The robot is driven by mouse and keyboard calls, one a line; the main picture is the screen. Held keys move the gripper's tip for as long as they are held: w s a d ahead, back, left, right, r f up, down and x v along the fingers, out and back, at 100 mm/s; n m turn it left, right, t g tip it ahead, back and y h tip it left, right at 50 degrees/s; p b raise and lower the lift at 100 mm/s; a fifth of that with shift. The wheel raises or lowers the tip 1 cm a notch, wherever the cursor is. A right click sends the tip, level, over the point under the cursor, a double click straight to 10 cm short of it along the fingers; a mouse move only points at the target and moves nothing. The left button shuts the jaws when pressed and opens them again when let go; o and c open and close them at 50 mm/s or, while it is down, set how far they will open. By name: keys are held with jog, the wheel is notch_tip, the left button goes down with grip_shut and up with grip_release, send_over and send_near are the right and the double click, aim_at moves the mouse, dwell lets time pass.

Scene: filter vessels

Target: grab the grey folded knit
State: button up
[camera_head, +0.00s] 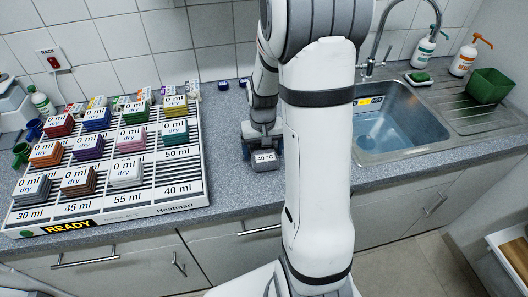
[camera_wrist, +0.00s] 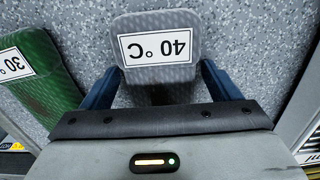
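The grey folded knit (camera_head: 265,163) lies on the speckled counter and bears a white "40 °C" label. It also shows in the wrist view (camera_wrist: 182,74), at the top middle. My gripper (camera_head: 264,150) is right over or at the knit. In the wrist view, my gripper's two blue fingers (camera_wrist: 160,82) stand wide apart, one on each side of the knit's near part. I see no clear squeeze on it. How far the fingers reach down beside it is hard to tell.
A green folded piece with a "30" label (camera_wrist: 35,65) lies left of the knit in the wrist view. A sink (camera_head: 400,125) with water is at the right.

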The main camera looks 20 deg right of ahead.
jog(key=c, duration=0.9)
